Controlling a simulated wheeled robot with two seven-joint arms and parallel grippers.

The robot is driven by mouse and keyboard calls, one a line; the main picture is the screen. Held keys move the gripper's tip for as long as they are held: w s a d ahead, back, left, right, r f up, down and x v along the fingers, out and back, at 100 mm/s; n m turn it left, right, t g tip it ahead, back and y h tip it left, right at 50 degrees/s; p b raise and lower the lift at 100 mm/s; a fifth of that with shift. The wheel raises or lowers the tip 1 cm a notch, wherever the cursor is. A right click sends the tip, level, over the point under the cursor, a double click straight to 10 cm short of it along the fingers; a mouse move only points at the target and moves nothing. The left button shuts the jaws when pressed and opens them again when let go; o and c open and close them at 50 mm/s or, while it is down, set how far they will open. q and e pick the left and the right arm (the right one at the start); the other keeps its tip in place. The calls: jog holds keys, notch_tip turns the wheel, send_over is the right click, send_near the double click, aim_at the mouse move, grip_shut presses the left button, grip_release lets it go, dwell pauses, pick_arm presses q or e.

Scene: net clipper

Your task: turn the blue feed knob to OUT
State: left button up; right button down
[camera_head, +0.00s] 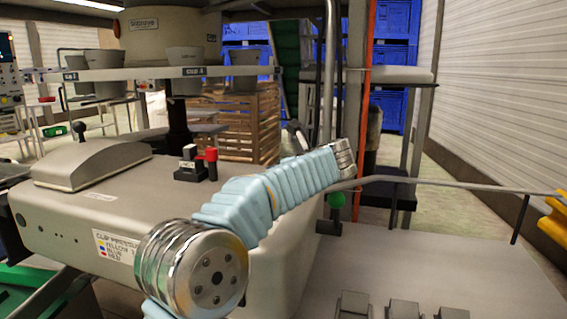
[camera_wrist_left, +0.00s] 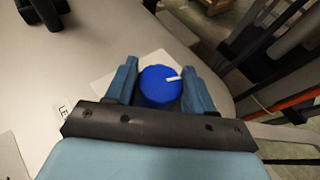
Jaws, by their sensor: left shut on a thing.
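The blue feed knob (camera_wrist_left: 158,90) shows in the left wrist view as a round cap with a white pointer mark directed to the right. A pale label plate lies under it, and I cannot read OUT on it. My left gripper (camera_wrist_left: 160,70) has one dark blue finger on each side of the knob and is shut on it. In the head view my left arm's light blue sleeve crosses the middle. The knob and the left fingers are hidden there. My right gripper is in neither view.
The machine's grey housing (camera_head: 75,215) carries a clip pressure label (camera_head: 118,245). A wooden crate (camera_head: 235,130) stands behind.

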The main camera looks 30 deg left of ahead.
pick_arm(q)
jog(key=shift+n+g+y, duration=0.7)
jog(key=shift+n+g, duration=0.5)
jog(key=shift+g, duration=0.1)
jog(key=o, duration=1)
jog(key=shift+c, duration=0.2)
jog(key=shift+d, duration=0.1)
jog(key=v, duration=1.3)
jog(key=shift+d+r, duration=0.25)
jog(key=shift+d, duration=0.1)
jog(key=shift+w, duration=0.1)
